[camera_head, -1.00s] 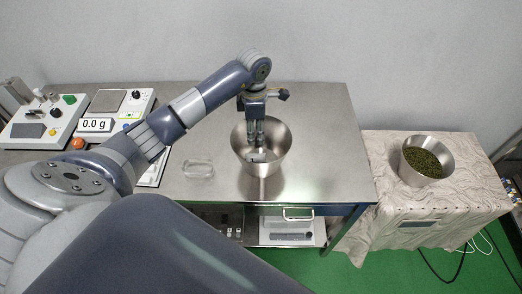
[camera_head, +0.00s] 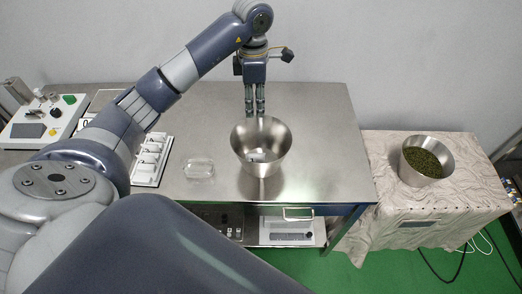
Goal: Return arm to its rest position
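My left arm reaches in from the left and arches over the steel table. My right gripper is not in view.
A clear glass dish (camera_head: 199,169) sits on the steel table (camera_head: 320,135) left of the bowl. A white tray (camera_head: 151,160) and a control device (camera_head: 35,122) stand further left. A second bowl (camera_head: 424,161) with green leaves stands on a cloth-covered table (camera_head: 460,200). The table's right part is clear.

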